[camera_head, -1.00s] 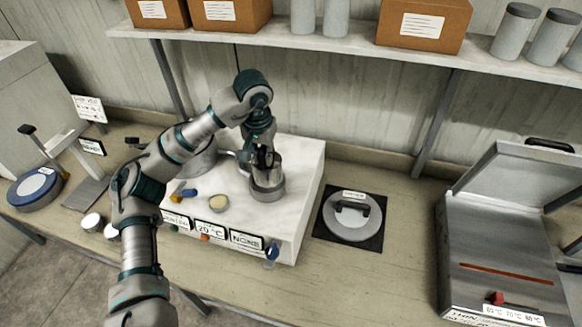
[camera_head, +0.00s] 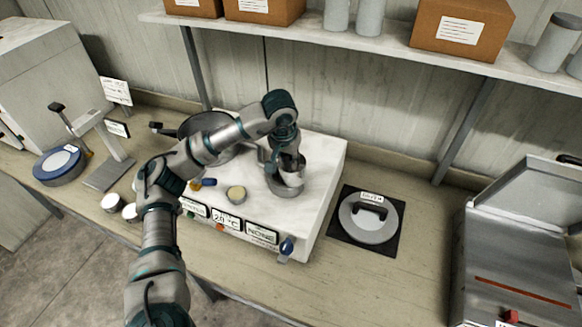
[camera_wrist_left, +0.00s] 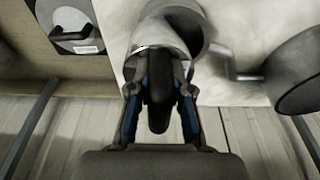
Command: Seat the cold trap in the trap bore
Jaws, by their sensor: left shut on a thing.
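The cold trap (camera_head: 292,173) is a pale metal cylinder with a black handle (camera_wrist_left: 158,90). My left gripper (camera_head: 289,160) is shut on that handle, and its fingers also flank it in the left wrist view (camera_wrist_left: 160,105). The trap is at the trap bore, whose grey metal collar (camera_head: 283,190) stands on top of the white unit (camera_head: 318,165). The trap looks slightly offset to the right of the collar. A dark opening (camera_wrist_left: 187,28) shows beside the trap in the left wrist view. How deep the trap sits cannot be told. My right gripper is not in view.
A dark round vessel (camera_head: 190,122) stands behind my left arm, joined to the collar by a pipe (camera_wrist_left: 222,62). A handled lid (camera_head: 368,218) lies on a black mat (camera_head: 390,245). A shelf (camera_head: 360,47) overhangs behind. An open metal case (camera_head: 515,265) is at right.

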